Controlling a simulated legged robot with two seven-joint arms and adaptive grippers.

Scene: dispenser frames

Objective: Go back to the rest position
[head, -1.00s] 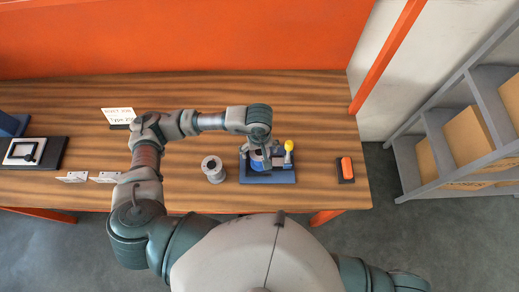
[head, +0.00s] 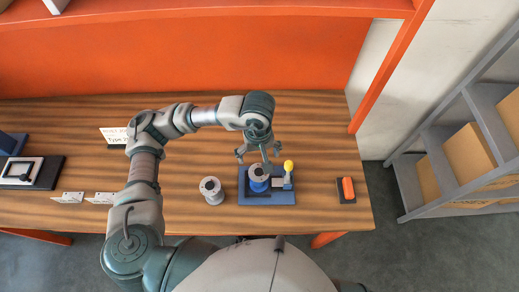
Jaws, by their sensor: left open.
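My left arm comes in from the left and reaches over the wooden table (head: 320,130). My left gripper (head: 262,160) is open and empty, with its fingers spread above and behind the blue dispenser frame (head: 259,199). A grey cylinder with a blue lower part (head: 259,178) stands in that frame, just below the gripper. A yellow knob (head: 289,165) stands at the frame's right side. My right gripper is not in view.
A second grey cylinder (head: 212,190) stands left of the frame. An orange-red object on a dark base (head: 347,189) lies at the right. White cards (head: 100,198) and a black-and-white device (head: 30,172) are at the left. Grey shelving with boxes (head: 470,150) stands beyond the table's right end.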

